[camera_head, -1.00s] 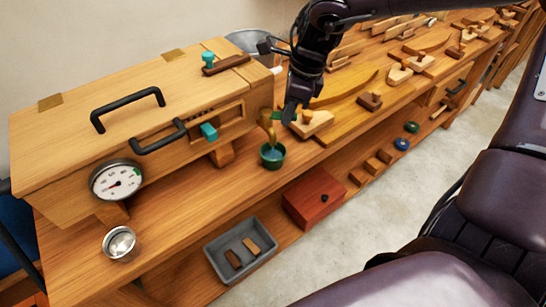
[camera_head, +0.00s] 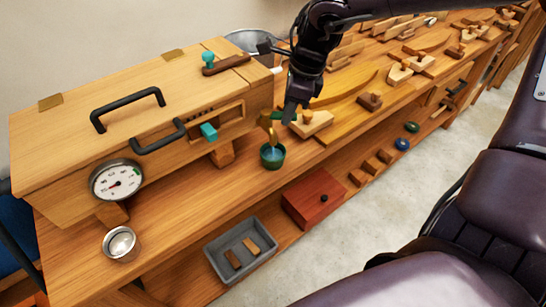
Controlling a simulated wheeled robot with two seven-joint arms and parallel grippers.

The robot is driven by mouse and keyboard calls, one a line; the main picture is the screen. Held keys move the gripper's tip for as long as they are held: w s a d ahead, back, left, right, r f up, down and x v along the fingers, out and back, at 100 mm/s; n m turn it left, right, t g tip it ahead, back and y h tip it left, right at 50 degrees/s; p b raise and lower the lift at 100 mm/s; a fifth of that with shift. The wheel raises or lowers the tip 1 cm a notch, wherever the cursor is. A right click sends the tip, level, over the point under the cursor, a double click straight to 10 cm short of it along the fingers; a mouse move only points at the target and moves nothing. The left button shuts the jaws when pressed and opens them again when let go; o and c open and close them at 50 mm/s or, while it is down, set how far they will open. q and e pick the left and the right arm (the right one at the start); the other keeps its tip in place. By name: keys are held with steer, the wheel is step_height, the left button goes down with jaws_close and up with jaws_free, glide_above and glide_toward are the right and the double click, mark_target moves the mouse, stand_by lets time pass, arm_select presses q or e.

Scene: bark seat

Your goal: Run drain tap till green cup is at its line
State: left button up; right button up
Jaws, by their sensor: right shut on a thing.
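The green cup (camera_head: 272,160) stands upright on the bench ledge under the drain tap (camera_head: 267,125), with bluish liquid showing inside. Its line is too small to make out. The brass tap sticks out of the right end of the wooden box (camera_head: 70,130). My right gripper (camera_head: 284,117) comes down from the top and is shut on the tap's green handle (camera_head: 275,115), partly hiding it. Whether a stream runs from the spout is hard to tell. My left gripper is not in view.
A dial gauge (camera_head: 117,180) is on the box front, and a metal cup (camera_head: 121,243) stands at front left. A grey tray (camera_head: 241,278) and a red box (camera_head: 312,208) sit on the lower shelf. Wooden pieces (camera_head: 313,122) lie right of the gripper.

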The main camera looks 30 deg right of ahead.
steer(key=shift+s+a+f+m+t+b, duration=0.15)
steer(key=shift+a+m+b, duration=0.1)
steer(key=shift+m+b, duration=0.25)
steer(key=shift+s+a+f+m+t+b, duration=0.1)
steer(key=shift+a+m+t+b, duration=0.1)
steer(key=shift+m+b, duration=0.3)
steer(key=m, duration=0.1)
steer(key=m+b, duration=0.1)
steer(key=shift+s+a+r+m+h, duration=0.1)
steer(key=shift+s+a+m+h, duration=0.2)
steer(key=shift+a+h, duration=0.1)
steer(key=m, duration=0.1)
steer(key=a+m+b, duration=0.1)
steer(key=m+h, duration=0.1)
steer(key=shift+s+a+m+t+b, duration=0.25)
steer(key=shift+m+b, duration=0.05)
steer(key=shift+b, duration=0.1)
steer(key=shift+a+r+m, duration=0.15)
steer(key=shift+a+m, duration=0.1)
steer(key=shift+m, duration=0.65)
steer(key=o, duration=0.9)
steer(key=shift+a, duration=0.1)
steer(key=shift+c, duration=0.2)
steer(key=shift+s, duration=0.1)
